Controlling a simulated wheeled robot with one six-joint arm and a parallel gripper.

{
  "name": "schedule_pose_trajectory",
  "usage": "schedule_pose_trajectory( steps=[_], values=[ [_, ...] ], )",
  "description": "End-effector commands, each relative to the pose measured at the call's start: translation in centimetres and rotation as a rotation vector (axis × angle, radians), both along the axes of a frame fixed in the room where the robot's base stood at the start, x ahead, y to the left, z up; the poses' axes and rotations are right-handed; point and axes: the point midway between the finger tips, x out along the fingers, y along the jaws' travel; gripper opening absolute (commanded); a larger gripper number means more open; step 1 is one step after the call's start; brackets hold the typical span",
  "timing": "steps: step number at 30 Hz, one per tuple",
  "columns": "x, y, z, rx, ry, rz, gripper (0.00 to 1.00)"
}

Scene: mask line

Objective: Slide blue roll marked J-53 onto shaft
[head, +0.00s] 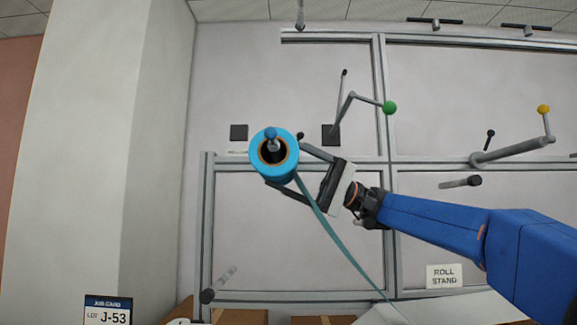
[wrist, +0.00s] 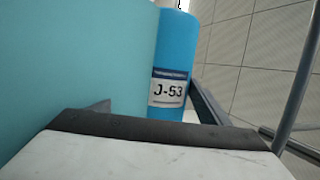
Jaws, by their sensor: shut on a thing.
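The blue roll (head: 273,176) is held on its side at the middle left, its dark core facing the head camera. It also shows in the wrist view (wrist: 178,45) with a J-53 label (wrist: 168,92). A grey shaft end with a blue knob (head: 270,132) shows in front of the roll's face, at the core opening. The roll appears to be around this shaft; how far along it I cannot tell. My gripper (head: 284,159) is shut on the roll, one finger above and one below. A teal strip (head: 340,240) trails from the roll to the lower right.
A green-knobbed holder (head: 389,107) and a yellow-knobbed holder (head: 543,109) stick out from the metal frame (head: 377,100) to the right. A job card marked J-53 (head: 108,310) is at lower left. A roll stand sign (head: 444,277) is at lower right. A pale pillar (head: 90,150) stands left.

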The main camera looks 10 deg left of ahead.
Motion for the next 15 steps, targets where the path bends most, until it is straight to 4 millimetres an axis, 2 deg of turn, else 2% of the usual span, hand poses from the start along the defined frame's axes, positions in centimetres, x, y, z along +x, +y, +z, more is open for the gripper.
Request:
schedule_pose_trajectory(
  steps=[4, 5, 7, 15],
  values=[
    [-0.02, -0.01, 0.04, 0.000, -0.001, 0.000, 0.41],
    [-0.02, -0.01, 0.04, 0.000, -0.001, 0.000, 0.77],
    [-0.02, -0.02, 0.04, 0.000, -0.001, 0.000, 0.94],
    [0.02, 0.02, -0.02, 0.000, 0.000, 0.000, 0.94]
  ],
)
